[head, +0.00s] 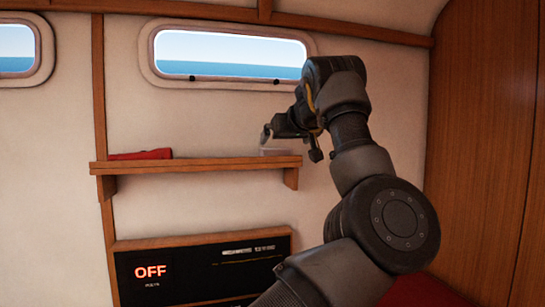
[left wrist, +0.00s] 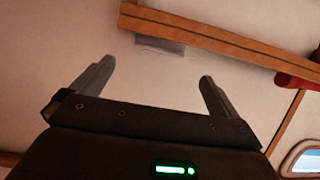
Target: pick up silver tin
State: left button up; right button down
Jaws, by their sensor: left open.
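A small pale grey box-like thing, likely the silver tin (head: 275,152), sits on the right end of the wooden shelf (head: 200,164) in the head view. My left gripper (head: 291,144) is at that end of the shelf, close to the tin, and partly covers the view of it. In the left wrist view the gripper (left wrist: 157,70) is open and empty. The grey tin (left wrist: 160,45) shows there beyond the fingertips, in the gap between them, against the shelf edge. I cannot tell the exact distance. My right gripper is not in view.
A red object (head: 141,155) lies on the shelf's left part, with bare shelf between it and the tin. A window (head: 230,55) is above. A black panel (head: 200,272) reading OFF is below. A wooden wall (head: 485,150) stands at the right.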

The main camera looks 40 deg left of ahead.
aim_at(277, 149)
pick_arm(q)
jog(key=p+x, duration=0.3)
jog(key=x, duration=0.2)
jog(key=shift+w+a+f, duration=0.1)
jog(key=shift+a+f, duration=0.05)
jog(key=shift+a, duration=0.05)
jog(key=shift+w+a+p, duration=0.45)
jog(key=shift+w+p, duration=0.05)
jog(key=shift+p, duration=0.7)
jog(key=p+x, duration=0.1)
jog(key=x, duration=0.2)
jog(key=shift+w+a+f+p, duration=0.1)
jog(key=shift+a+f+p, duration=0.05)
jog(key=shift+a+p, duration=0.15)
jog(key=shift+w+a+f, duration=0.1)
jog(key=shift+w+f, duration=0.05)
jog(key=shift+f, duration=0.05)
jog(key=shift+c, duration=0.6)
jog(key=c, duration=0.8)
jog(key=shift+r, duration=0.1)
